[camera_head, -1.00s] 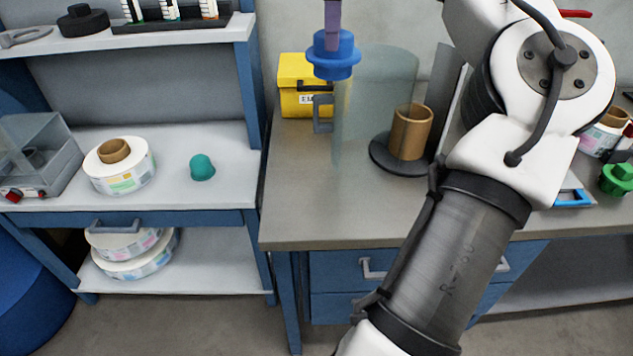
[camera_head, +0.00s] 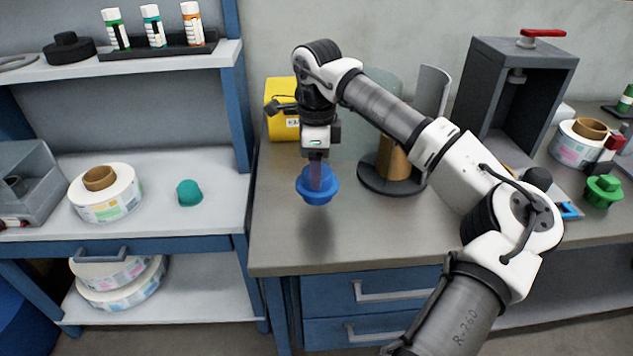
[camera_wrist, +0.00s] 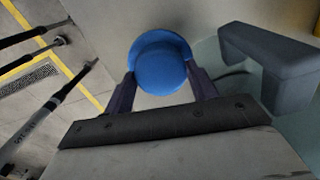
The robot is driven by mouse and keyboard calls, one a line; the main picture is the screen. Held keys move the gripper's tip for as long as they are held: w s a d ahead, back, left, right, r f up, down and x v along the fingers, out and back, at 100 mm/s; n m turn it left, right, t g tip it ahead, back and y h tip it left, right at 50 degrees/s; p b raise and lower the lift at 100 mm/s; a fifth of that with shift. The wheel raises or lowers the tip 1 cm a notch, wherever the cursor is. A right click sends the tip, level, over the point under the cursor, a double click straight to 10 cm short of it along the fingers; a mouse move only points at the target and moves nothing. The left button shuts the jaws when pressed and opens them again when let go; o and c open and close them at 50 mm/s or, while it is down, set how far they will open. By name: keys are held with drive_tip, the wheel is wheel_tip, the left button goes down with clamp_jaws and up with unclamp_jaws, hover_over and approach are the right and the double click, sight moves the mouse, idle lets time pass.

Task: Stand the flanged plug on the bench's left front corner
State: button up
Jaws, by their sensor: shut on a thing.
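The blue flanged plug (camera_head: 317,190) is held in the air above the left part of the bench (camera_head: 345,245), with a soft shadow on the top below it. My gripper (camera_head: 317,172) points down and is shut on the plug's upper part, between its two fingers. In the wrist view the blue plug (camera_wrist: 160,62) sits between the fingertips of my gripper (camera_wrist: 161,84), its round face towards the camera. The bench's left front corner is bare and lies below and to the left of the plug.
A yellow box (camera_head: 281,92) stands at the bench's back left. A brown core on a dark round base (camera_head: 375,182) stands right of the plug. A grey press frame (camera_head: 510,85) and green knob (camera_head: 602,190) are further right. A shelf unit (camera_head: 225,220) adjoins at left.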

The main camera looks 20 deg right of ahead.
drive_tip(key=shift+f+p, duration=0.4)
drive_tip(key=shift+f, duration=2.25)
drive_tip(key=shift+f, duration=0.2)
drive_tip(key=o, duration=1)
drive_tip(key=shift+o, duration=0.2)
drive_tip(key=shift+r, duration=0.15)
wheel_tip(320, 180, up, 12)
drive_tip(key=shift+r+b, duration=0.1)
drive_tip(key=shift+b, duration=0.7)
